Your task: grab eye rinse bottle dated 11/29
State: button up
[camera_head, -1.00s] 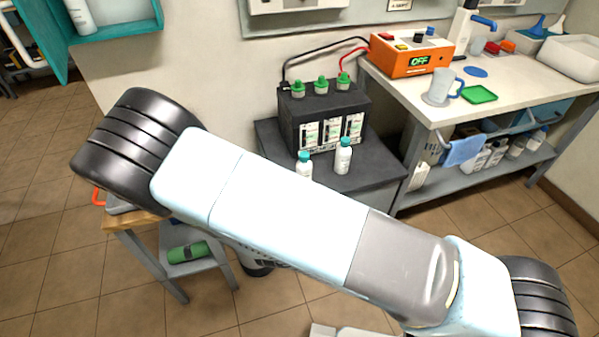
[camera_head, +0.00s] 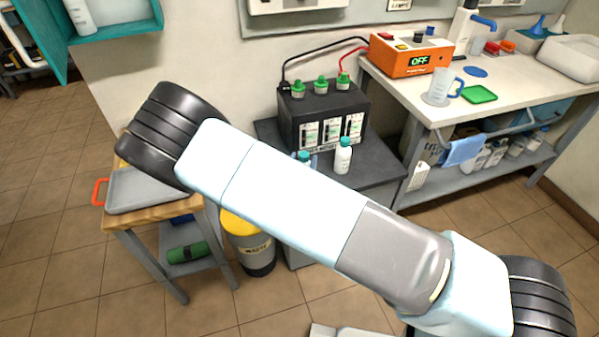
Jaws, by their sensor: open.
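Two small white bottles with teal caps stand on the dark grey stand in front of the black battery. The right bottle (camera_head: 343,157) shows almost whole and upright. The left bottle (camera_head: 304,156) shows only its cap and top, the rest hidden behind my arm. Another white bottle (camera_head: 80,15) stands in the teal wall box (camera_head: 118,30) at the upper left. No date can be read on any bottle. My arm crosses the middle of the view, and my gripper is not visible.
The black battery (camera_head: 325,118) with cables stands behind the bottles. An orange charger (camera_head: 410,54) and clear jug (camera_head: 440,88) are on the right bench. A grey tray (camera_head: 143,190) lies on a wooden cart at left, beside a yellow-topped waste bin (camera_head: 248,240).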

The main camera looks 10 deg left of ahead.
jog(key=shift+w, duration=0.6)
grip_shut()
